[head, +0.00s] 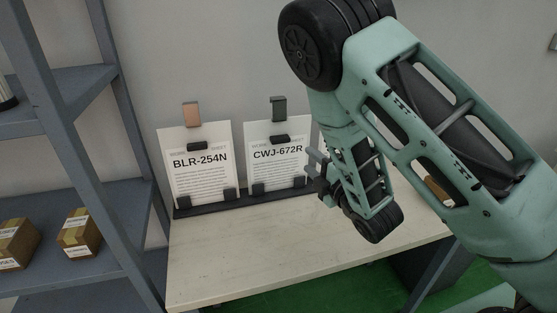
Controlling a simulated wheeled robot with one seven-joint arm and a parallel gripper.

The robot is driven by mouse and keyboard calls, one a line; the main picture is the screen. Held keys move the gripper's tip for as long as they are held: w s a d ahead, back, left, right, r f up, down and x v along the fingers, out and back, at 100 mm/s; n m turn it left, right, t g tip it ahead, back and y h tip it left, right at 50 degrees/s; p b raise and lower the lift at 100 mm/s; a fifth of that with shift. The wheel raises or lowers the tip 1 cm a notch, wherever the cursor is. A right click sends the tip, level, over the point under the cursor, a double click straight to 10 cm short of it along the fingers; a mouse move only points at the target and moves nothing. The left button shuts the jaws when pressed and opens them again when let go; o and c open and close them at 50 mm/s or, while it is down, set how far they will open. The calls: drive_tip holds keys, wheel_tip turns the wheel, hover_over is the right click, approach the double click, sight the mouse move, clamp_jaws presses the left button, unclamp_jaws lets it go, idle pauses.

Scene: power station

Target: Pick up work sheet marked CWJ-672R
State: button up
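The work sheet marked CWJ-672R (277,172) stands upright in the head view, just left of my arm. Another work sheet, marked BLR-254N (199,175), stands to the left with a copper-coloured clip (191,113).
Both sheets stand on a dark rail (238,202) at the back of a pale table (250,254). The table's front is clear. A blue-grey shelf (110,279) on the left holds small brown boxes (78,232). A grey wall is close behind the sheets.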

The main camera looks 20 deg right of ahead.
drive_tip(key=p, duration=0.2)
approach(284, 142)
drive_tip(key=d+x, duration=0.1)
drive_tip(key=x, duration=0.2)
drive_tip(key=shift+a+p+x, duration=0.2)
drive_tip(key=shift+p+x, duration=0.4)
drive_tip(key=shift+x, duration=1.15)
drive_tip(key=shift+a+p+x, duration=0.25)
drive_tip(key=shift+p+x, duration=0.3)
drive_tip(key=shift+x, duration=1.2)
drive_tip(key=shift+s, duration=0.1)
clamp_jaws()
